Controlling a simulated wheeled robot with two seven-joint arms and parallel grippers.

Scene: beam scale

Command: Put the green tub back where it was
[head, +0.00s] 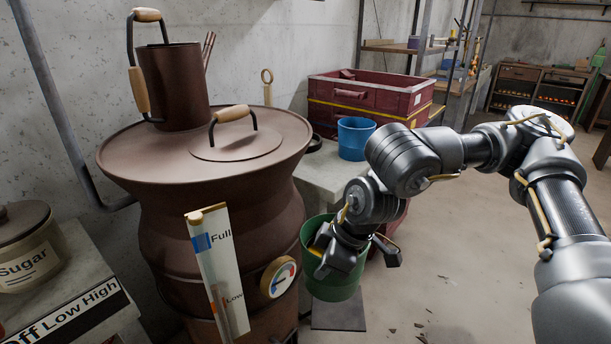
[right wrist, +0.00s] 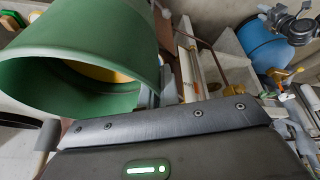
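The green tub (head: 332,286) is in the lower middle of the head view, right of the brown boiler. It looks upright, and I cannot tell whether it rests on anything. My right gripper (head: 328,244) is at the tub's rim, pointing down, with part of it over the opening. Its fingertips are partly hidden, so its grip on the rim is unclear. My left gripper is out of view.
The brown boiler (head: 225,185) stands close on the left. A table (head: 325,178) behind the tub holds a blue tub (head: 355,138) and a red crate (head: 370,95). A dark plate (head: 338,315) shows below the green tub. The floor to the right is mostly clear.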

